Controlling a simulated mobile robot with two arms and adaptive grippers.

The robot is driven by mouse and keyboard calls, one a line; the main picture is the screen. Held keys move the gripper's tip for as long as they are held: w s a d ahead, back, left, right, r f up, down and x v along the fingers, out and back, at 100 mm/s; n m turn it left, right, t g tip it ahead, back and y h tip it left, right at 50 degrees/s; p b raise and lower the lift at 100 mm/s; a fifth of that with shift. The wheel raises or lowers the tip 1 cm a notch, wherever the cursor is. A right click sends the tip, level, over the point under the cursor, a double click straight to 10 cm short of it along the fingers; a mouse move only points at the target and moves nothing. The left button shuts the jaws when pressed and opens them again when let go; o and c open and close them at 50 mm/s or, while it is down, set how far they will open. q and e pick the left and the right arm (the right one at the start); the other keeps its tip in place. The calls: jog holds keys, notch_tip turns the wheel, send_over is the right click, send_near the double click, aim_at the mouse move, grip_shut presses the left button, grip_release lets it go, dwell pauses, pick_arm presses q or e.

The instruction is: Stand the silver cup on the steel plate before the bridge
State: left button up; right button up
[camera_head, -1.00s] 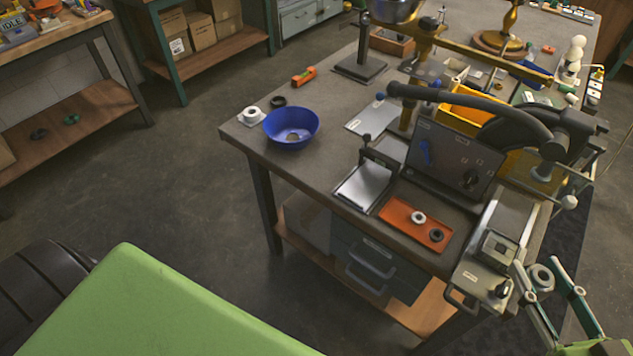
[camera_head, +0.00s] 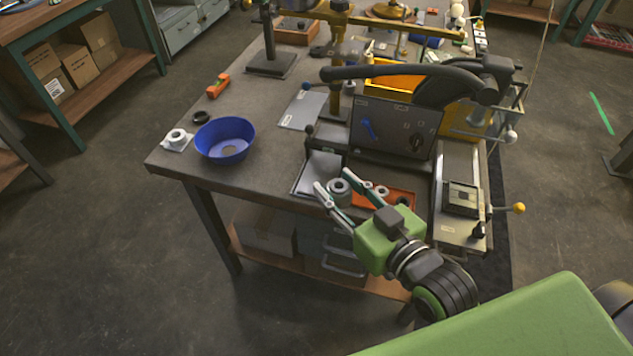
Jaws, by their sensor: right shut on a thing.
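The silver cup (camera_head: 340,193), a small grey round piece with a hole in its top, is between the fingers of my right gripper (camera_head: 338,181). The gripper is shut on it and reaches in from the lower right. The steel plate (camera_head: 318,172) lies flat near the front edge of the bench, before the dark bridge (camera_head: 328,149). The cup shows at the plate's front right corner, partly in front of it. I cannot tell its height above the plate or whether they touch. My left gripper is not in view.
An orange tray (camera_head: 366,202) with a pale ring and a dark ring lies right of the cup, partly behind the gripper. A grey control panel (camera_head: 390,128) and a black lever (camera_head: 400,72) stand behind. A blue bowl (camera_head: 225,138) stands left on the bench (camera_head: 265,165).

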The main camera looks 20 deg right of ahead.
jog(key=shift+w+a+r+m+h, duration=0.1)
jog(key=shift+w+m+h, duration=0.2)
jog(key=shift+h, duration=0.2)
jog(key=w+b, duration=0.1)
jog(key=w+f+b, duration=0.1)
jog(key=b, duration=0.1)
jog(key=shift+w+f+b, duration=0.2)
jog(key=shift+w+b, duration=0.05)
jog(key=shift+b, duration=0.05)
jog(key=p, duration=0.1)
send_over(317, 176)
jog(key=s, duration=0.3)
jog(key=f, duration=0.7)
jog(key=shift+s+a+f, duration=0.1)
jog(key=shift+s+a, duration=0.1)
jog(key=shift+a, duration=0.2)
jog(key=shift+w+f, duration=0.35)
jog(key=shift+f, duration=0.1)
notch_tip(317, 176, down, 3)
jog(key=shift+w+f, duration=0.1)
jog(key=shift+w, duration=0.05)
jog(key=shift+f, duration=0.1)
